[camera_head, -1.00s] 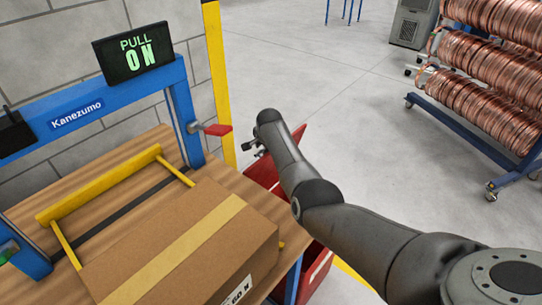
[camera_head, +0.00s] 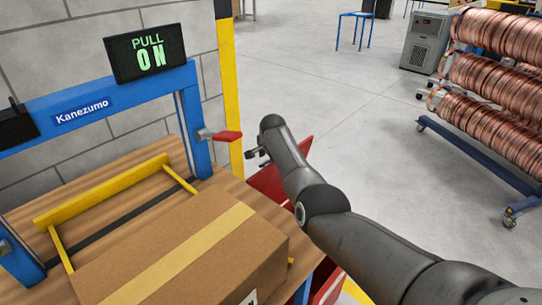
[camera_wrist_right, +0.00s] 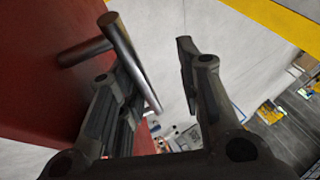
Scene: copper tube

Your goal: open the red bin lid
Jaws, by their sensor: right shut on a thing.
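The red bin lid (camera_head: 268,182) stands tilted up beside the table's right edge, partly hidden behind my right arm. The red bin (camera_head: 328,288) is below it, mostly hidden by the table and my arm. In the right wrist view the lid's red face (camera_wrist_right: 40,60) fills the left side, with a grey metal bar handle (camera_wrist_right: 132,62) standing off it. My left gripper is out of view.
A wooden table holds a cardboard box (camera_head: 190,245) and a yellow frame (camera_head: 105,190). A blue frame with a red lever (camera_head: 226,136) and a yellow post (camera_head: 229,90) stand close to my right gripper. A copper coil rack (camera_head: 490,120) is at right. Open floor lies between.

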